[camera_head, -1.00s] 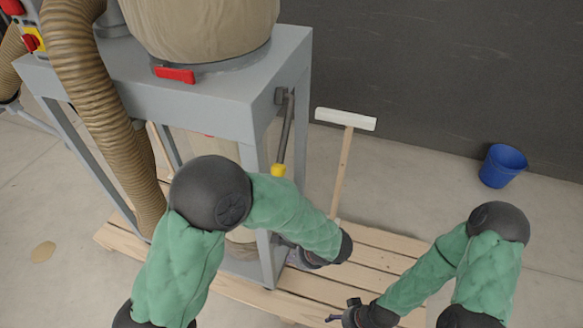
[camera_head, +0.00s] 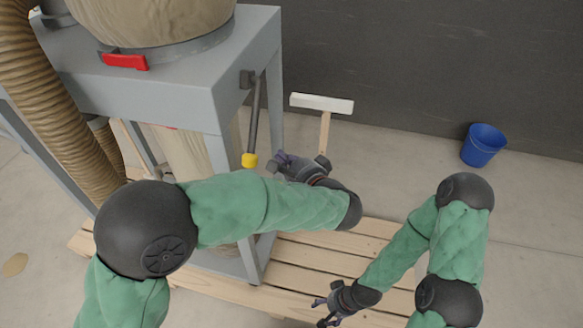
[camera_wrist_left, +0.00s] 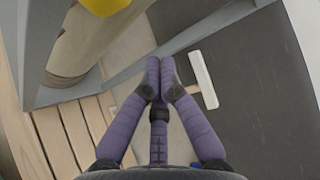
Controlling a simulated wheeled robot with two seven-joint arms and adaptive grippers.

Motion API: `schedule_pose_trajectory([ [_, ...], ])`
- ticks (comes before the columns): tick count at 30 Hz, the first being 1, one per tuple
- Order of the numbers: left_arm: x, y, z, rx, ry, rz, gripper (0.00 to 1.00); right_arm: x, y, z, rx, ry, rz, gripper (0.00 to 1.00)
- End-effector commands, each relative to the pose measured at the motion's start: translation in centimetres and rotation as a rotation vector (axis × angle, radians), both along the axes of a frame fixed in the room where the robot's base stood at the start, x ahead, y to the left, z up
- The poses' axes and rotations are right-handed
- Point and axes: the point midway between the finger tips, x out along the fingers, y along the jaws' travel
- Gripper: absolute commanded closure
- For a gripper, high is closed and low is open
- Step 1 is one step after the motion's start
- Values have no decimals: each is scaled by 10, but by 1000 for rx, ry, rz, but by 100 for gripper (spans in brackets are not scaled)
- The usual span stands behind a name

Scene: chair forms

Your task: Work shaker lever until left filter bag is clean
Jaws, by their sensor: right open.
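The shaker lever (camera_head: 253,120) is a dark rod hanging down from the side of the grey machine frame, with a yellow grip (camera_head: 249,160) at its lower end. The yellow grip also shows at the top edge of the left wrist view (camera_wrist_left: 104,5). My left gripper (camera_head: 276,161) is just right of the grip, apart from it, holding nothing. Its purple fingers (camera_wrist_left: 160,68) lie close together in the wrist view. A tan filter bag (camera_head: 155,20) bulges above the frame, its top cut off; whether it is the left one I cannot tell. My right gripper (camera_head: 321,312) is open and empty, low over the pallet.
The machine's grey frame (camera_head: 150,90) stands on a wooden pallet (camera_head: 325,255). A ribbed hose (camera_head: 50,110) runs down its left side. A red latch (camera_head: 124,61) sits below the bag. A white-headed broom (camera_head: 322,103) stands behind my left gripper. A blue bucket (camera_head: 482,145) stands by the wall.

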Motion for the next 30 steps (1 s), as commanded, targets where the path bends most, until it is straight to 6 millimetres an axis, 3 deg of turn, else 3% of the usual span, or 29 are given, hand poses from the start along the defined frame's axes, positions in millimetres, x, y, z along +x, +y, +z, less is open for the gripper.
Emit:
schedule_pose_trajectory([
  [5,27,20,-11,0,1,4,100,0,0,-10,0,0,0,29],
  [15,-2,39,3,0,1,0,100,0,0,-16,0,0,0,29],
  [30,-6,41,6,0,5,-1,100,0,0,-15,0,0,0,29],
])
